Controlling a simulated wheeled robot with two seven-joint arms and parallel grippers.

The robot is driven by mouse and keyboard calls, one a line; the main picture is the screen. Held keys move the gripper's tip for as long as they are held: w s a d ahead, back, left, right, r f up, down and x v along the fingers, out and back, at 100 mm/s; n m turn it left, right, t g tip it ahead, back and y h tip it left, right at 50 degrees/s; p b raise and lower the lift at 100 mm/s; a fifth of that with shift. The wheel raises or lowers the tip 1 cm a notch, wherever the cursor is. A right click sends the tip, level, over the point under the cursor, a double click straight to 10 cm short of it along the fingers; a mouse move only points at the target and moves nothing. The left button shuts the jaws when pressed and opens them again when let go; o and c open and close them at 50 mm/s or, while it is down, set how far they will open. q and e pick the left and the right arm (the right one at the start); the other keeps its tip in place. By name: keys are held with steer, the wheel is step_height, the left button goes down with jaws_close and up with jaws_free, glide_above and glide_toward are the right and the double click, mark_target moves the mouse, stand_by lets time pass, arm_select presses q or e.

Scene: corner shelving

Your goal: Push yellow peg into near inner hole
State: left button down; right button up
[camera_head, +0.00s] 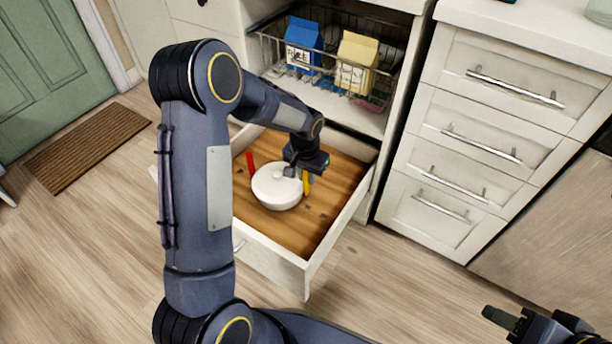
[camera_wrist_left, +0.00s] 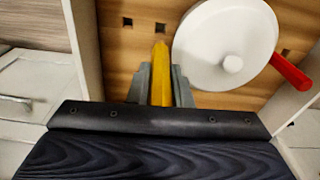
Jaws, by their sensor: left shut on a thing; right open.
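The yellow peg (camera_head: 307,184) is in the open drawer, right of a white lidded bowl (camera_head: 274,192). My left gripper (camera_head: 301,175) is shut on the peg; the left wrist view shows the peg (camera_wrist_left: 161,76) between its two grey fingers (camera_wrist_left: 161,88). The peg's far end lies just short of a square hole (camera_wrist_left: 160,27) in that view; whether it touches the wood I cannot tell. Another hole (camera_wrist_left: 127,22) is left of it. A red peg (camera_head: 250,161) stands behind the bowl. My right gripper (camera_head: 535,320) is open and empty at the lower right.
The drawer's white front (camera_head: 270,267) and side walls surround the wooden floor (camera_head: 320,235), which has several small square holes. The bowl sits close beside the yellow peg. A wire basket (camera_head: 330,75) with a blue carton (camera_head: 304,45) and a yellow carton (camera_head: 355,62) is above the drawer.

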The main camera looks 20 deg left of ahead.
mark_target(307, 194)
arm_select(q)
steer(key=shift+r, duration=0.1)
step_height(307, 194, down, 6)
steer(key=b, duration=0.3)
steer(key=shift+r+b, duration=0.15)
steer(key=shift+b, duration=0.25)
steer(key=shift+n, duration=0.3)
stand_by(1.2)
steer(key=shift+f+b, duration=0.95)
steer(key=shift+f, duration=0.65)
steer(key=c, duration=1.2)
jaws_free()
steer(key=shift+c, duration=0.2)
steer(key=shift+r, duration=0.1)
